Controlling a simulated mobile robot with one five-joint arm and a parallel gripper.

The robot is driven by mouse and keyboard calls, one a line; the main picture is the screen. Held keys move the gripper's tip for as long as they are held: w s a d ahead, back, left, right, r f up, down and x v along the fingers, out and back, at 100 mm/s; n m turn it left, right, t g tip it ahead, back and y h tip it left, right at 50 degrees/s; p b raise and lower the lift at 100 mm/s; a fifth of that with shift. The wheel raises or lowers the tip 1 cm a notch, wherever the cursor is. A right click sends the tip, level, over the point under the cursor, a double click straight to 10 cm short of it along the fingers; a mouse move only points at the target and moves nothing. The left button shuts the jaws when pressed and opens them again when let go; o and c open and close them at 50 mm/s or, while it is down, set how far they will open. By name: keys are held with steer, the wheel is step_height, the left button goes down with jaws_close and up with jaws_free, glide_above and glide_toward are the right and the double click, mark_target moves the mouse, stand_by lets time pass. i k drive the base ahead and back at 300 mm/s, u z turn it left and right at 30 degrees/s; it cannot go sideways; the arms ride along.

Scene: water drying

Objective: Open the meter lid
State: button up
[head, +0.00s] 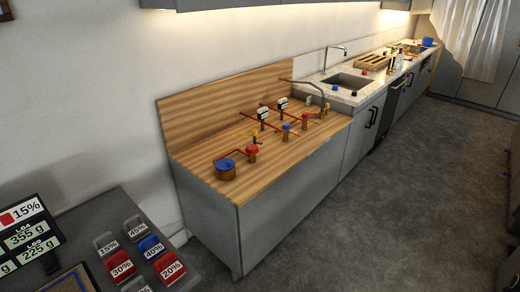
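A round brass-coloured fitting (226,175) stands at the near left end of the wooden counter, at the end of a copper pipe. It has a blue top (225,164) and looks like a water meter. I cannot tell whether the blue top is a lid or whether it is open or shut. My gripper is not in view.
Copper pipes with a red-topped fitting (252,150), a blue-topped one (286,129) and small display boxes (263,114) cover the wooden counter (285,168). A sink (345,83) lies beyond. A grey table (105,225) with labelled blocks stands left. The floor (385,205) in front is clear.

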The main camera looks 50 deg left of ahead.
mark_target(223, 164)
steer(key=i, duration=0.9)
steer(key=u, duration=0.4)
steer(key=k, duration=0.1)
steer(key=u, duration=2.75)
steer(key=i, duration=1.5)
steer(key=u, duration=0.1)
